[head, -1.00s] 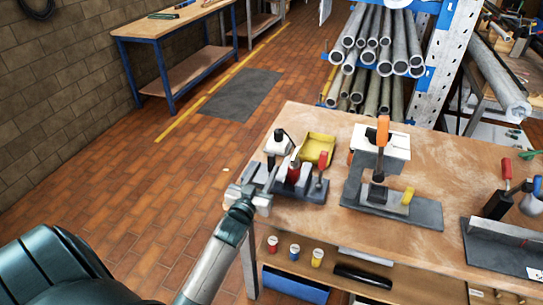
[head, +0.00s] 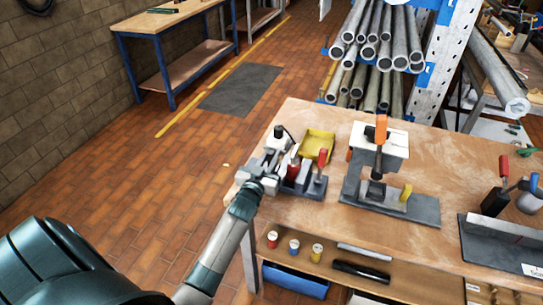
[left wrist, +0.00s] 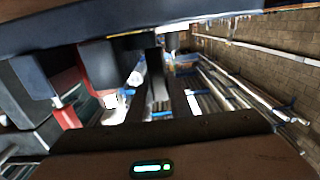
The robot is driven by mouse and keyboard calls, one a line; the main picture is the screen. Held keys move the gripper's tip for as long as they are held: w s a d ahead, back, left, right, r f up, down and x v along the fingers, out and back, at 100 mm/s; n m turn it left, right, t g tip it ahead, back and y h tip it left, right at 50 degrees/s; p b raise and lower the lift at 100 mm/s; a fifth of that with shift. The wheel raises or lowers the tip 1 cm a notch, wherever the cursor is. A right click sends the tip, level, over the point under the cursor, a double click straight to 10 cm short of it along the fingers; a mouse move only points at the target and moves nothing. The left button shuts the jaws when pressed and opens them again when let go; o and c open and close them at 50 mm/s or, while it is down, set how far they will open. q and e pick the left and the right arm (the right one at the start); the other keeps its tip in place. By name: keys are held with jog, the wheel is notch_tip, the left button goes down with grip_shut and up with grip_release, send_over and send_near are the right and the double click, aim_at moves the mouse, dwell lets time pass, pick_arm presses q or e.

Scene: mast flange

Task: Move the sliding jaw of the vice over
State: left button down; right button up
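At the left end of the wooden bench stands a low dark grey device that looks like the vice (head: 312,188), with a red-handled lever (head: 322,158) and a red part (head: 293,170) on it. I cannot tell its sliding jaw apart for sure. My left gripper (head: 268,163) is at the left side of this device and covers part of it. Whether it touches is unclear. In the left wrist view, dark blocks with a red part (left wrist: 68,112) show close by at the left. The finger gap is not clear there. My right gripper is not in view.
A yellow tray (head: 318,143) lies behind the device. A fixture with an orange handle (head: 381,130) stands to the right on a grey plate. Further right is another dark plate (head: 500,243) with handled tools. The floor left of the bench (head: 130,225) is free.

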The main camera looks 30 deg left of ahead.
pick_arm(q)
jog(key=shift+s+a, duration=0.1)
jog(key=shift+a, duration=0.25)
jog(key=a, duration=0.2)
jog(key=s+a, duration=0.1)
jog(key=a, duration=0.1)
jog(key=shift+a, duration=0.15)
jog(key=c, duration=1.7)
grip_release()
jog(key=shift+o, duration=0.6)
jog(key=shift+a, duration=0.15)
jog(key=shift+s+d, duration=0.1)
jog(key=shift+d, duration=0.1)
